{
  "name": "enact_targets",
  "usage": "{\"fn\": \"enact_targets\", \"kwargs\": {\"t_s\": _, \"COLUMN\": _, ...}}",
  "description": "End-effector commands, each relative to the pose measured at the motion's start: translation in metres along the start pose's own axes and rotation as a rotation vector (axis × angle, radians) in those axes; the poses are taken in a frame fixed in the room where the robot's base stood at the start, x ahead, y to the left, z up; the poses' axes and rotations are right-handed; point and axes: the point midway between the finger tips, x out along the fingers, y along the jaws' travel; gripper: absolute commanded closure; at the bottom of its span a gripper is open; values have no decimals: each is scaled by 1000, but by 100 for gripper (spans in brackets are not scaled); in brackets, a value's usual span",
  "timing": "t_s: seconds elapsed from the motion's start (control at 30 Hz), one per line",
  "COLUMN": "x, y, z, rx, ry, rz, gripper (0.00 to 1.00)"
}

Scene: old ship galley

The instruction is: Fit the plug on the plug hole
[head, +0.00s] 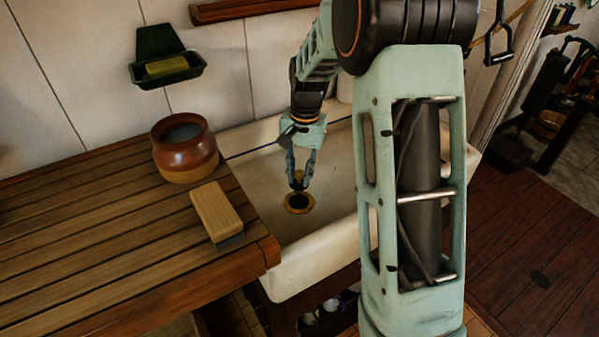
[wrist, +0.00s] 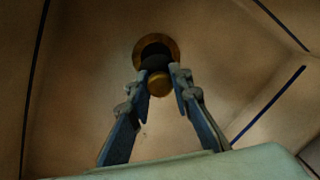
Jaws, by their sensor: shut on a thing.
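The plug has a rounded brass knob (wrist: 159,83) and a dark body (wrist: 155,62). My gripper (head: 298,181) is down inside the white sink, pointing at its floor, shut on the plug. In the wrist view its fingertips (wrist: 162,76) sit on either side of the knob. The plug hole is a dark opening with a brass ring (head: 299,209), just below the fingertips in the head view. In the wrist view the dark body overlaps the near part of the ring (wrist: 174,43). Whether plug and ring touch cannot be told.
The sink's thick front wall (head: 318,262) and rim surround the gripper. A slatted wooden draining board (head: 110,235) adjoins on the left, with a brown pot (head: 185,158) and a wooden-backed brush (head: 216,210) near the sink. A green soap holder (head: 165,72) hangs on the wall.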

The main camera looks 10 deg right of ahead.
Motion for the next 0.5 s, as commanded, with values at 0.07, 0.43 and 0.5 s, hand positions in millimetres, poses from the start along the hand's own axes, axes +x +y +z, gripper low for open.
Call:
{"fn": "enact_targets", "kwargs": {"t_s": 0.07, "x": 12, "y": 1, "z": 0, "rx": 0, "ry": 0, "rz": 0, "gripper": 100}}
{"fn": "enact_targets", "kwargs": {"t_s": 0.43, "x": 49, "y": 3, "z": 0, "rx": 0, "ry": 0, "rz": 0, "gripper": 100}}
{"fn": "enact_targets", "kwargs": {"t_s": 0.5, "x": 56, "y": 4, "z": 0, "rx": 0, "ry": 0, "rz": 0, "gripper": 100}}
